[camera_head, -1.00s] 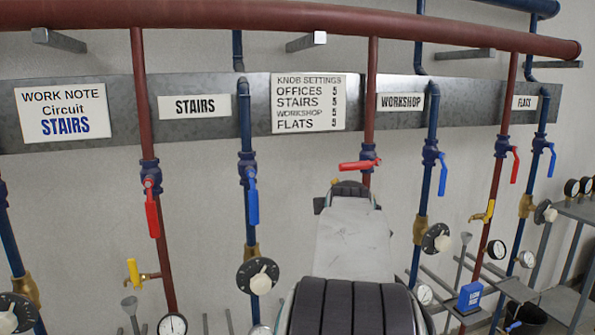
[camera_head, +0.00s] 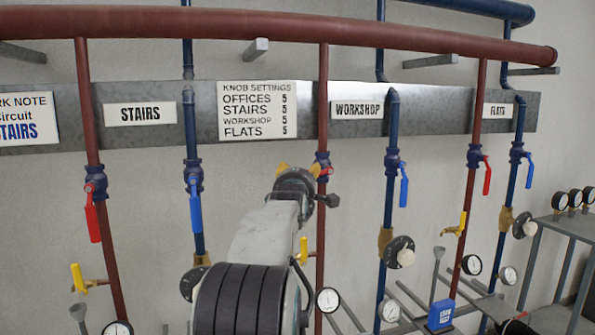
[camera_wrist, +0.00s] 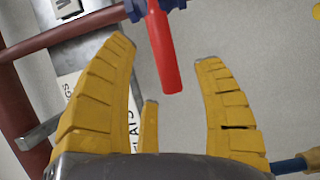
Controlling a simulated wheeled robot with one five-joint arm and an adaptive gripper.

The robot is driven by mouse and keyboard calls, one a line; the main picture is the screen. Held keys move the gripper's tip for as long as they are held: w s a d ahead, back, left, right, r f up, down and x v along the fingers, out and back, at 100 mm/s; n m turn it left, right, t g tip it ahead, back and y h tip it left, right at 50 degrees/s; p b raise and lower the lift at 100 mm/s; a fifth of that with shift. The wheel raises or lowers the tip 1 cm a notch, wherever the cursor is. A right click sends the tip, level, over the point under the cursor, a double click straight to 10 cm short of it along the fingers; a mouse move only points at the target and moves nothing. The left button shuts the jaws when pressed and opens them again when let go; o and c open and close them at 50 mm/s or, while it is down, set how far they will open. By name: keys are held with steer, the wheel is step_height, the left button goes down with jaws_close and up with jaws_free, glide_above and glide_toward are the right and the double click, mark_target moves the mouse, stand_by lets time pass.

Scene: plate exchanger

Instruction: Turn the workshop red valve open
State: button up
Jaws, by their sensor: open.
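The workshop red valve (camera_head: 323,161) sits on the red pipe just left of the WORKSHOP sign (camera_head: 357,109). My gripper (camera_head: 299,169) is in front of it in the head view and hides most of its lever. In the wrist view the red lever (camera_wrist: 163,52) points in between the tips of my gripper (camera_wrist: 165,51), across its pipe. The yellow fingers are open and spread on either side of the lever. A gap shows between the lever and each finger, and I cannot tell whether the lever lies fully within their depth.
A blue-handled valve (camera_head: 394,165) is on the blue pipe to the right. The STAIRS red valve (camera_head: 94,185) and blue valve (camera_head: 194,180) are to the left. A knob (camera_head: 399,252), a yellow tap (camera_head: 303,250) and a gauge (camera_head: 328,300) are lower down.

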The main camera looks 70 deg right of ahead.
steer(key=shift+p+x, duration=0.6)
steer(key=shift+x, duration=1.65)
steer(key=shift+c, duration=0.2)
steer(key=shift+a, duration=0.1)
jaws_close()
